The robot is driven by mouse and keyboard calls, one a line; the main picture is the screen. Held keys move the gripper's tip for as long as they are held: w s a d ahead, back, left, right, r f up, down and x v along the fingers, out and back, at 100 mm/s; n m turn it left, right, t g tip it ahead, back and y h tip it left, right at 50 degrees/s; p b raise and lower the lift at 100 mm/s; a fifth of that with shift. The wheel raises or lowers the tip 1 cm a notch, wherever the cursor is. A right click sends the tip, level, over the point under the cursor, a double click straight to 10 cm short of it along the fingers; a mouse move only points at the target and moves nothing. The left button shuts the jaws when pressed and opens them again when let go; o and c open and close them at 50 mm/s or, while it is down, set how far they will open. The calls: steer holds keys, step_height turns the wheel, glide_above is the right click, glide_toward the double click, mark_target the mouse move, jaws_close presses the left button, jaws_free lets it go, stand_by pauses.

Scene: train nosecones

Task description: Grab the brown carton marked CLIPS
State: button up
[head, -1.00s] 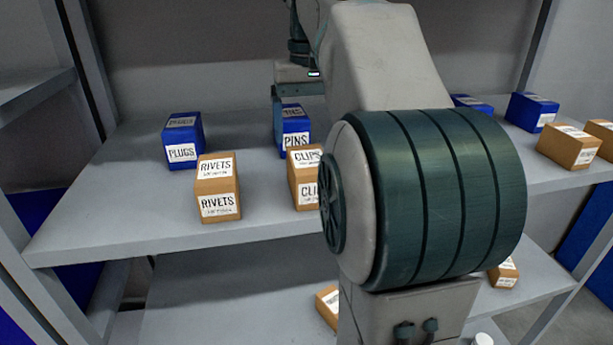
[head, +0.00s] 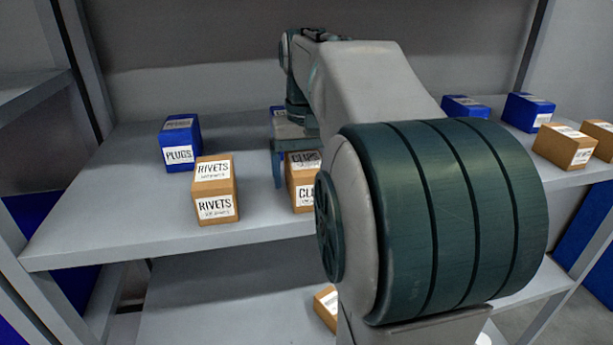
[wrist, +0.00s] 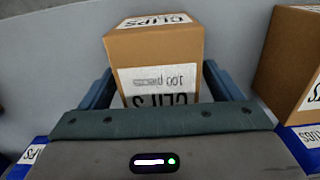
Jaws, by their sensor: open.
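The brown CLIPS carton (head: 304,172) stands on the shelf board near its front edge. My arm hides its right part in the head view. In the wrist view the CLIPS carton (wrist: 155,55) sits between the two blue fingers of my gripper (wrist: 155,88), its labelled face towards the palm. My gripper (head: 290,165) is open and is lowered at the carton, with one finger showing along its left side. I cannot tell whether the fingers touch the carton.
A brown RIVETS carton (head: 215,190) stands just left of CLIPS. A blue PLUGS carton (head: 180,143) is behind it. A blue carton (head: 277,111) is mostly hidden behind my gripper. More cartons (head: 565,146) stand at the right. Shelf room is free at the left.

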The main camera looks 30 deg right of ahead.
steer(key=c, duration=1.1)
steer(key=shift+c, duration=0.2)
